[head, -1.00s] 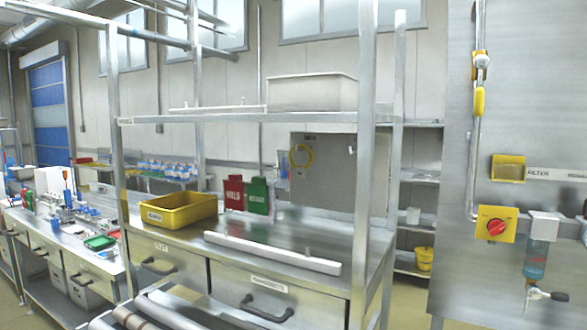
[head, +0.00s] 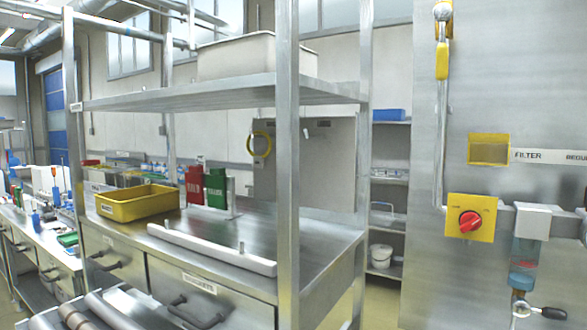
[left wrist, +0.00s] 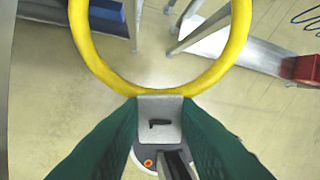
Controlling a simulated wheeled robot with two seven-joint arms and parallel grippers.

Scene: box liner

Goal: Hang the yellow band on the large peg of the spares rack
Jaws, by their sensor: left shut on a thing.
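A yellow band (left wrist: 236,45) shows as a large ring in the left wrist view, its top cut off by the frame. My left gripper (left wrist: 160,112), with two green fingers, is shut on the near edge of the band. The held band and my grippers are not in the head view. A long white bar (head: 205,248) with small upright pegs lies on the steel bench; I cannot tell whether it is the spares rack or which peg is large. A yellow ring (head: 251,146) also shows against the grey panel behind the bench.
A filter panel with a red knob (head: 469,221) is at right.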

